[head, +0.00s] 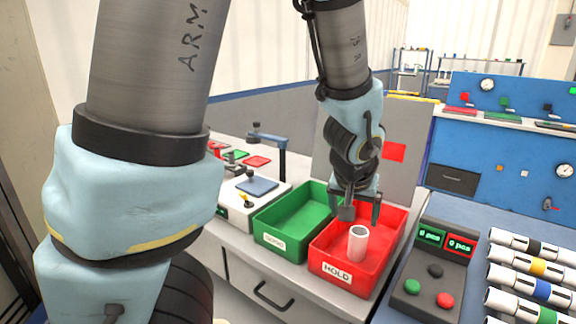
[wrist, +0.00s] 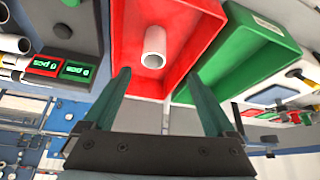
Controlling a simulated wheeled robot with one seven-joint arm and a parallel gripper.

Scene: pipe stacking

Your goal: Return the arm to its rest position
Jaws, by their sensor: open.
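My gripper (head: 360,212) hangs over the red HOLD bin (head: 333,282) in the head view, at the end of my arm. Its two fingers are spread apart with nothing between them. They also show in the wrist view (wrist: 165,105). A white pipe piece (head: 358,244) stands inside the red bin, below and in front of the fingers. In the wrist view the pipe (wrist: 154,58) is beyond the fingertips and apart from them. Part of my upper arm fills the left of the head view.
A green bin (head: 271,240) stands left of the red one. A counter box (head: 432,275) with green and red displays is on the right. Several white pipes with coloured bands (head: 530,268) lie at the far right. A testing device (head: 240,195) with a blue pad sits behind left.

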